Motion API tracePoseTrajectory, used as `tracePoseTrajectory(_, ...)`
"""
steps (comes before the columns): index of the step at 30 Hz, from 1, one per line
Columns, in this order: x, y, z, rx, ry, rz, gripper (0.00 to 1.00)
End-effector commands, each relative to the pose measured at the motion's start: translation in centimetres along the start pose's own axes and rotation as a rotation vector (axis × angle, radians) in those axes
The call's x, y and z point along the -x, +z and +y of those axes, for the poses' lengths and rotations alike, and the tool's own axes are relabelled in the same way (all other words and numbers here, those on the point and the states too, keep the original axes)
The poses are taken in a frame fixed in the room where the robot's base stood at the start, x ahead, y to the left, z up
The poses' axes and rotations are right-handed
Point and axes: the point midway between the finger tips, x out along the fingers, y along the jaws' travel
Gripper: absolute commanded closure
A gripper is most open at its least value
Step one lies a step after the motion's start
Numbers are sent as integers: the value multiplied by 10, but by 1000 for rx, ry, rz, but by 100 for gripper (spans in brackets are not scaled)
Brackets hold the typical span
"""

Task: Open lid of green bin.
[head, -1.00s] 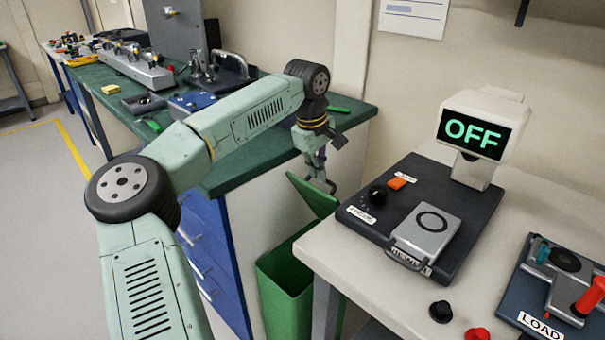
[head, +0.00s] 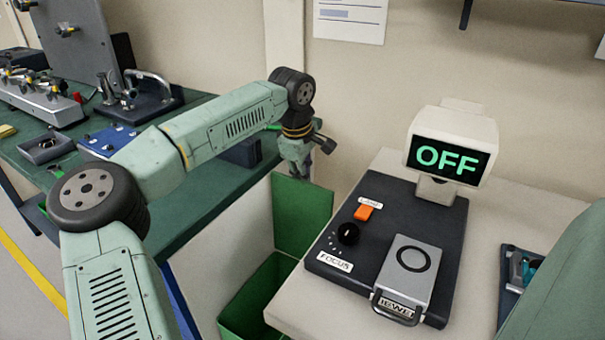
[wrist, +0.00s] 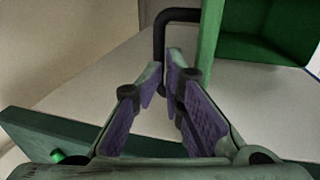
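The green bin (head: 246,312) stands on the floor between the two benches in the head view. Its green lid (head: 302,218) is raised and roughly upright, and the bin's mouth shows open below. The wrist view shows the green lid's edge (wrist: 210,45) and the bin's inside (wrist: 265,32) at the upper right. A black bar handle (wrist: 160,50) is beside the lid. My gripper (wrist: 162,72) has its purple-padded fingers drawn close at the tips with the handle between them. In the head view my gripper (head: 304,172) is at the lid's top, its fingers largely hidden.
A white bench (head: 520,192) on the right holds a black viewer unit (head: 440,230) with a screen (head: 448,160) reading OFF, close beside the lid. A green-topped bench (head: 205,205) with tools and fixtures stands on the left, under my arm.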

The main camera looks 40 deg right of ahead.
Motion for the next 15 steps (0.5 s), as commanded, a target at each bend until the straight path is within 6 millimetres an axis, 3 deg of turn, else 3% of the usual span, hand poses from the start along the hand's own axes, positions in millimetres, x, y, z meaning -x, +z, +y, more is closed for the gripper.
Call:
tracePoseTrajectory(1,-18,4,-11,-4,-38,-13,71)
tracePoseTrajectory(15,-10,1,-7,-2,-26,-6,71)
